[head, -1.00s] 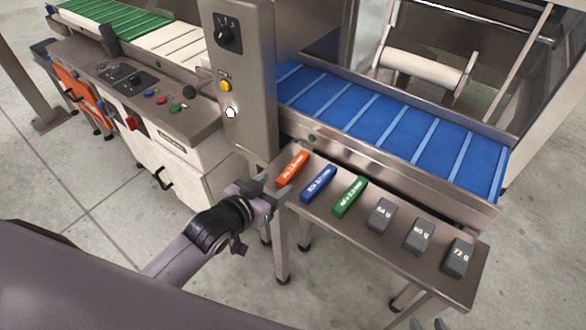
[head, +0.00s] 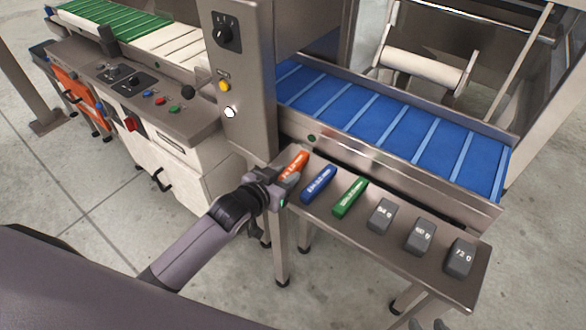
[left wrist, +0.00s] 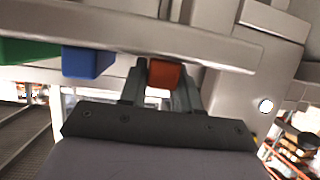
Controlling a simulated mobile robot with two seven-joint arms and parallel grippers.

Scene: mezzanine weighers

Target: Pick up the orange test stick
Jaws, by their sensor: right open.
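The orange test stick (head: 297,161) lies on the steel shelf (head: 330,227), at its left end. My left gripper (head: 287,177) is at the stick's near end. In the left wrist view the fingers (left wrist: 161,88) stand on both sides of the orange stick (left wrist: 164,73), with hardly any gap, and look shut on it. The stick still looks to be at shelf level.
A blue stick (head: 318,184) and a green stick (head: 349,197) lie close to the right of the orange one. Grey weights (head: 420,236) stand farther right. A steel control column (head: 245,100) rises behind on the left, and the blue conveyor (head: 400,125) runs behind the shelf.

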